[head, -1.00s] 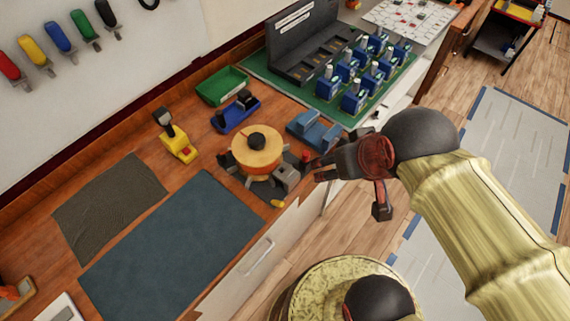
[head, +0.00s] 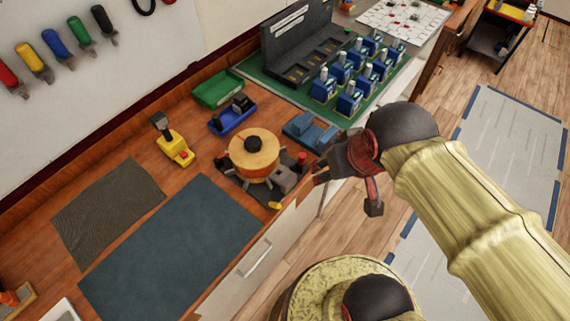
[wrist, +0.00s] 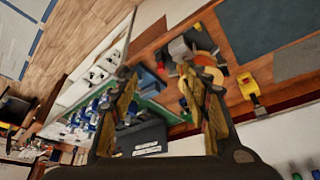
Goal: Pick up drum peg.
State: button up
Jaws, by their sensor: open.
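An orange-yellow drum (head: 256,167) with a black knob (head: 254,143) on top stands on a dark base on the wooden bench. A small red-topped peg (head: 301,158) stands at the drum's right side. I cannot tell for sure which of these is the drum peg. My gripper (head: 347,192) is open and empty, to the right of the drum and apart from it, past the bench's front edge. In the wrist view my open fingers (wrist: 160,75) frame the bench, with the drum (wrist: 203,60) partly hidden behind the right finger.
A blue block fixture (head: 311,131) sits right behind the drum. A blue tray (head: 233,116), a green bin (head: 218,88) and a yellow tool (head: 174,148) stand further back. Several blue breakers stand on a green mat (head: 365,113). A dark blue mat (head: 170,250) at left is clear.

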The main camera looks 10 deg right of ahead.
jog(key=w+f+g+p, duration=0.1)
jog(key=w+f+g, duration=0.1)
jog(key=w, duration=0.1)
jog(key=w+f+g+p, duration=0.1)
jog(key=w+f+p, duration=0.1)
jog(key=w+f, duration=0.1)
jog(key=shift+w+a+f+g, duration=0.1)
jog(key=shift+w+f+g, duration=0.2)
jog(key=shift+w+g, duration=0.1)
jog(key=shift+c, duration=0.4)
jog(key=n+g+p, duration=0.1)
jog(key=n+p, duration=0.2)
jog(key=n, duration=0.1)
send_over(302, 155)
jog(key=f, duration=0.9)
jog(key=shift+w+a+f, duration=0.15)
jog(key=shift+w+f, duration=0.15)
jog(key=shift+s+f, duration=0.15)
jog(key=shift+f+b, duration=0.3)
jog(key=shift+f, duration=0.85)
jog(key=shift+s+f, duration=0.1)
jog(key=shift+f, duration=0.5)
jog(key=f, duration=0.2)
jog(key=f+b, duration=0.1)
jog(key=f, duration=0.1)
jog(key=shift+d, duration=0.2)
jog(key=c, duration=0.3)
jog(key=shift+r, duration=0.1)
grip_shut()
